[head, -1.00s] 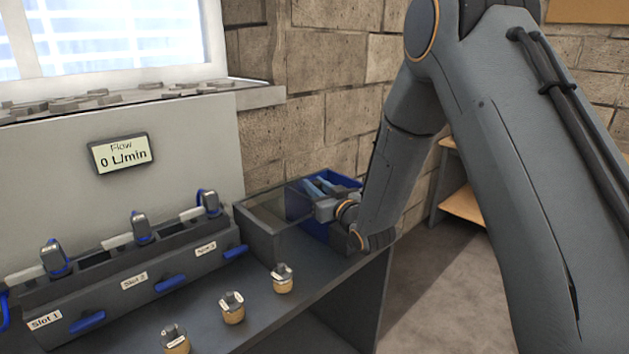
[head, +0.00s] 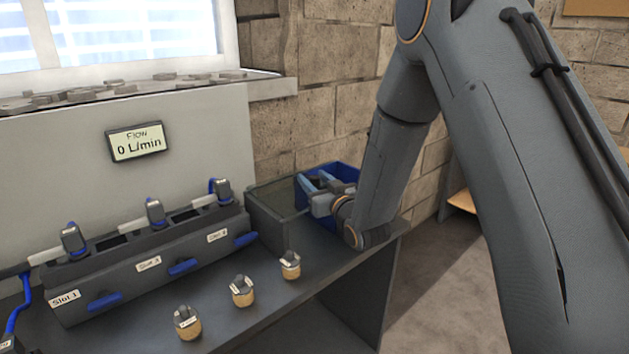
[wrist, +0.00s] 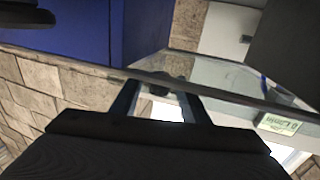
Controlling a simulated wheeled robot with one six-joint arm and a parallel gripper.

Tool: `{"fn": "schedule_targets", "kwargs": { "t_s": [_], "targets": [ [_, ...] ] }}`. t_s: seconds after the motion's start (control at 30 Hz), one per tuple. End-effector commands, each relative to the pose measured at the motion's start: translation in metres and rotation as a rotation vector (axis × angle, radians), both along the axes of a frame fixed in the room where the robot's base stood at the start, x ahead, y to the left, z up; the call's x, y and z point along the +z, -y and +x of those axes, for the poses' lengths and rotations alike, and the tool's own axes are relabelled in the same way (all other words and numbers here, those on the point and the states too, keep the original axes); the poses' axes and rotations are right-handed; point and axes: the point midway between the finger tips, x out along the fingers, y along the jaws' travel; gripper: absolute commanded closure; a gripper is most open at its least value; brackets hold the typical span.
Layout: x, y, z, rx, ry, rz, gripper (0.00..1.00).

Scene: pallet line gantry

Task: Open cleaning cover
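A grey box with a see-through cover (head: 278,196) stands at the back of the bench, beside the blue bin. I take this glassy panel for the cleaning cover; it looks shut. In the wrist view the clear panel (wrist: 228,78) runs across just beyond the fingertips, with a small dark piece, perhaps its handle, near them. My gripper (head: 311,182) is at the border of the box and the blue bin. Its two fingers stand apart in the wrist view (wrist: 160,92), with a gap between them. Whether they touch the cover I cannot tell.
The blue bin (head: 345,172) adjoins the box on the right. A slotted rack (head: 140,272) with blue handles stands left. Several small capped pieces, one the nearest to the box (head: 290,265), stand along the bench front. A display (head: 137,142) reads Flow 0 L/min.

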Motion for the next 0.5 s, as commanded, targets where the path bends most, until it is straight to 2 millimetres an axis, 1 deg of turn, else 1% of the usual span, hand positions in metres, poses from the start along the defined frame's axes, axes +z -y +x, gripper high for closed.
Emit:
{"fn": "schedule_targets", "kwargs": {
  "t_s": [0.13, 0.23, 0.5],
  "targets": [
    [-0.001, 0.001, -0.002, 0.0, -0.001, 0.0, 0.59],
    [-0.001, 0.005, -0.009, -0.001, -0.002, -0.001, 0.59],
    [-0.001, 0.025, -0.047, -0.001, -0.002, 0.0, 0.59]
  ]
}}
